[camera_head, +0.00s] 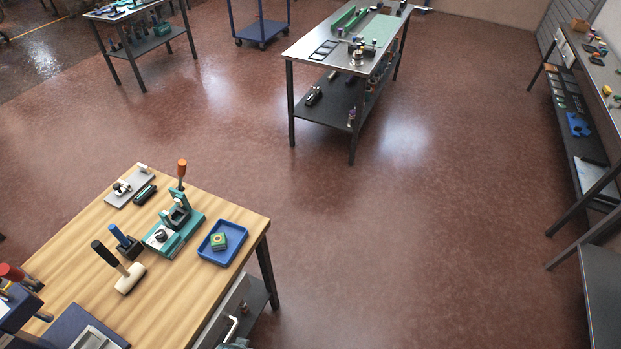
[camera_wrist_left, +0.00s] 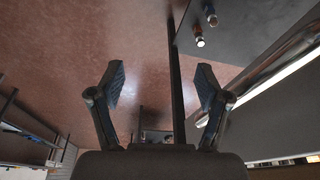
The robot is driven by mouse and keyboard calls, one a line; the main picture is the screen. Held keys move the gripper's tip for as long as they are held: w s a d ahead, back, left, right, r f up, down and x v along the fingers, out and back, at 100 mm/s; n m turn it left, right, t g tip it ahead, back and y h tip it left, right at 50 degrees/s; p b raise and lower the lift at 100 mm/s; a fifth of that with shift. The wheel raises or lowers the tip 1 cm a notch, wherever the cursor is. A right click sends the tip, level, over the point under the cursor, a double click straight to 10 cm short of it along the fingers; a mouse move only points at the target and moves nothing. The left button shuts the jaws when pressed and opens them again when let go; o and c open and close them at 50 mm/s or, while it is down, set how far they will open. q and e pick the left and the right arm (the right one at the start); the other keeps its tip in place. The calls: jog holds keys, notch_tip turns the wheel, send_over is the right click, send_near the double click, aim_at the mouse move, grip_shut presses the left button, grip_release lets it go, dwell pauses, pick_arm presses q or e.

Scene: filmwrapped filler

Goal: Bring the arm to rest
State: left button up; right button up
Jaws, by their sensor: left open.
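My left gripper (camera_wrist_left: 160,88) shows in the left wrist view with its two fingers spread wide apart and nothing between them. Behind the fingers are the reddish floor, a dark table leg (camera_wrist_left: 176,85) and a grey shelf or drawer front at the right. In the head view neither gripper can be made out clearly; a small greyish-teal shape at the bottom edge below the table cannot be identified. My right gripper is not in view.
The wooden workbench (camera_head: 75,230) at the lower left carries a teal press (camera_head: 174,228), a blue tray (camera_head: 222,243) with a green and yellow block (camera_head: 218,241), and a mallet (camera_head: 130,278). A metal table (camera_head: 310,47) stands farther back. The floor at centre right is clear.

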pick_arm(q)
jog(key=s+d+f+g+b, duration=0.1)
jog(key=s+f, duration=0.3)
jog(key=f, duration=0.8)
jog(key=s+f+b, duration=0.1)
jog(key=s+f, duration=0.4)
jog(key=f, duration=0.8)
jog(key=s+a+f+g, duration=0.1)
jog(key=s+a+f, duration=0.1)
jog(key=s+f, duration=0.6)
jog(key=s, duration=0.3)
jog(key=shift+s+a+f+b, duration=0.2)
jog(key=shift+s+a+b, duration=0.1)
jog(key=shift+s+b, duration=0.1)
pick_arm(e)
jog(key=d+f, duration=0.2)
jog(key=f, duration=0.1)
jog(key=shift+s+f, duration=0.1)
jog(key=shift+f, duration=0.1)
pick_arm(q)
jog(key=shift+a, duration=0.1)
jog(key=shift+a+f, duration=0.15)
jog(key=shift+a, duration=0.15)
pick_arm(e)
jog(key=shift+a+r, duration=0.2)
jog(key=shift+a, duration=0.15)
